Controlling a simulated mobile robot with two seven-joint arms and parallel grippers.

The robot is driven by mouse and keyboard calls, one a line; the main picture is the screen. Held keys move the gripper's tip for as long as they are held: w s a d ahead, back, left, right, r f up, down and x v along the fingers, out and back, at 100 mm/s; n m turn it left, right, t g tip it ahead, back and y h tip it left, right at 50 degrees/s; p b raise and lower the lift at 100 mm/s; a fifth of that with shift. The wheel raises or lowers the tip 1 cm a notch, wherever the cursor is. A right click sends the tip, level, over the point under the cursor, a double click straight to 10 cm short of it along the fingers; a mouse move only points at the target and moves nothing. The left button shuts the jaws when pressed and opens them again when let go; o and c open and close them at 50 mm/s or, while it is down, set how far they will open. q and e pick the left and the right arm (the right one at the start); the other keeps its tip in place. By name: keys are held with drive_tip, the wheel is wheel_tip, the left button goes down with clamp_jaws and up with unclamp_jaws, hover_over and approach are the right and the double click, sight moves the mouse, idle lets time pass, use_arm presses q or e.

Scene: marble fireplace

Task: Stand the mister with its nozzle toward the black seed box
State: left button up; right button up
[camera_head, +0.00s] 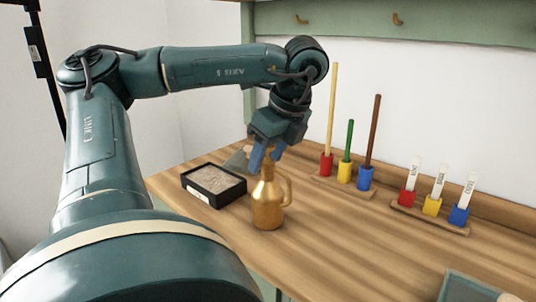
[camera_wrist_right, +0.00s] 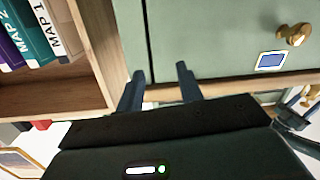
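The brass mister (camera_head: 268,205) stands upright on the wooden bench, its loop handle on the right side. Its top and nozzle are mostly hidden by my left gripper (camera_head: 267,154), so I cannot tell exactly where the nozzle points. The blue fingers come down from above at the mister's top, one on either side. I cannot tell whether they press on it. The black seed box (camera_head: 213,184), filled with pale grainy matter, lies just left of the mister, apart from it. My right gripper (camera_wrist_right: 160,84) has its fingers apart with nothing between them.
Behind the mister, a wooden rack (camera_head: 343,187) holds red, yellow and blue blocks with tall sticks. A second rack (camera_head: 430,215) to the right holds blocks with white labels. A grey-green object (camera_head: 237,160) lies behind the seed box. The front middle of the bench is clear.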

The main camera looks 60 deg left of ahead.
use_arm(q)
drive_tip(key=shift+r, duration=0.25)
drive_tip(key=p+v, duration=0.3)
drive_tip(key=v, duration=0.8)
drive_tip(key=shift+d+r, duration=0.25)
drive_tip(key=shift+r, duration=0.1)
use_arm(e)
drive_tip(key=shift+s+d+m+g+h, duration=0.2)
drive_tip(key=shift+g+h, duration=0.1)
drive_tip(key=shift+g, duration=0.3)
drive_tip(key=shift+s+d+m+g+h, duration=0.2)
drive_tip(key=shift+g+h, duration=0.1)
drive_tip(key=shift+g, duration=0.3)
use_arm(q)
drive_tip(key=shift+w, duration=0.1)
